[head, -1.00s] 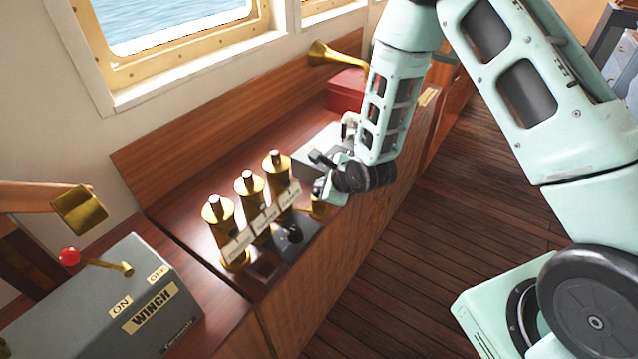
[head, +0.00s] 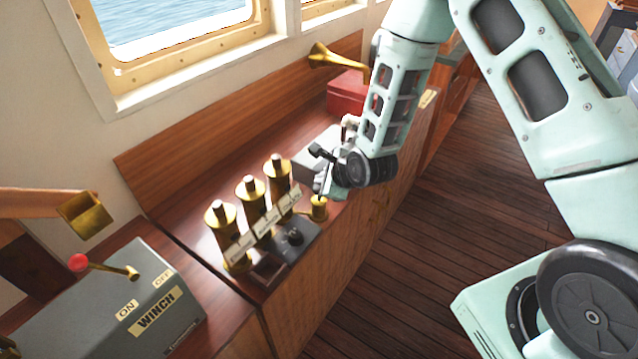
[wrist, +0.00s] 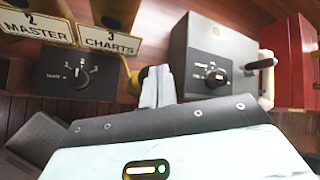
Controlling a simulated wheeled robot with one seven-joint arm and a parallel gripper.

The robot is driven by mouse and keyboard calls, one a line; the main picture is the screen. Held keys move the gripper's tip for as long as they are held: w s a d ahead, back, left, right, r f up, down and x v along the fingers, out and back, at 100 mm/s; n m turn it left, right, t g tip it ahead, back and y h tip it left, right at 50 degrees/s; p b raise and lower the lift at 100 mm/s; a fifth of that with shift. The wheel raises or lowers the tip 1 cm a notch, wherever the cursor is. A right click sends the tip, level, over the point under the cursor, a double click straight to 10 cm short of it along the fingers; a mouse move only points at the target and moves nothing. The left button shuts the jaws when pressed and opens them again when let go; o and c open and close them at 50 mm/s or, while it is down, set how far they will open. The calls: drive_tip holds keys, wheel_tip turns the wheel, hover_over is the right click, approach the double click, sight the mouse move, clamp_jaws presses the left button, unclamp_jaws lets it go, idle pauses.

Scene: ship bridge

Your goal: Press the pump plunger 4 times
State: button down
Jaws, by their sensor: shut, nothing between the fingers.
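A small brass plunger (head: 318,209) stands at the front edge of the wooden console, right of the dark dial plate. I take it to be the pump plunger. My gripper (head: 321,186) is shut and empty, pointing down just above and beside the plunger's top. I cannot tell whether they touch. In the wrist view the shut fingers (wrist: 158,85) show in the middle, and a bit of brass (wrist: 133,84) shows just left of them, mostly hidden.
Three brass voice pipes (head: 251,205) with label plates and a dial plate (head: 294,238) stand left of my gripper. A grey box with a knob (wrist: 215,60) and a red box (head: 347,92) lie beyond. The grey winch box (head: 120,300) is at lower left.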

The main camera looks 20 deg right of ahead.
drive_tip(key=shift+r, duration=0.35)
drive_tip(key=shift+r, duration=0.15)
drive_tip(key=shift+r+p, duration=1.85)
drive_tip(key=shift+r, duration=0.6)
drive_tip(key=shift+a, duration=0.1)
drive_tip(key=s+a+r+n+g+b, duration=0.25)
drive_tip(key=s+a+r+n, duration=0.25)
drive_tip(key=s+a+n, duration=0.3)
drive_tip(key=s+r+n+g+h+b, duration=0.1)
drive_tip(key=s+r+n+g, duration=0.2)
drive_tip(key=s+n, duration=0.8)
drive_tip(key=s+d+r+n+g+h+b, duration=0.1)
drive_tip(key=s+r+n+g, duration=0.2)
drive_tip(key=s+n, duration=0.9)
wheel_tip(320, 180, up, 2)
drive_tip(key=shift+s+d+r+b, duration=0.2)
drive_tip(key=shift+s+b, duration=0.2)
drive_tip(key=shift+s, duration=0.3)
